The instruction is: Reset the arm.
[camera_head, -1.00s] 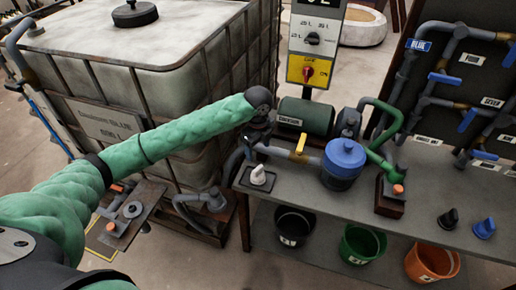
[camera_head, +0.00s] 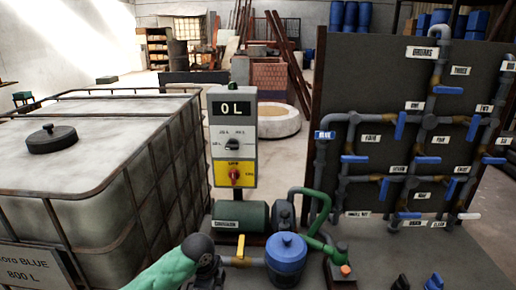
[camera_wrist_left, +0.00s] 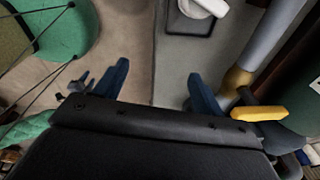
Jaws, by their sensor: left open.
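My left arm in its green sleeve (camera_head: 165,270) comes in at the bottom of the head view. Its dark wrist (camera_head: 205,268) is just left of the yellow valve handle (camera_head: 240,247) on the bench pipe. The fingertips cannot be made out there. In the left wrist view my left gripper (camera_wrist_left: 158,85) has its two blue fingers wide apart, with nothing between them. A white knob (camera_wrist_left: 205,6) shows beyond them, and the yellow handle (camera_wrist_left: 258,113) shows close beside the right finger.
The caged white tank (camera_head: 95,165) stands left. The control post (camera_head: 233,140) reads 0 L. A green motor (camera_head: 238,217), a blue-lidded vessel (camera_head: 287,255) and the dark pipe board (camera_head: 360,60) with blue valve handles crowd the bench. Open floor shows behind.

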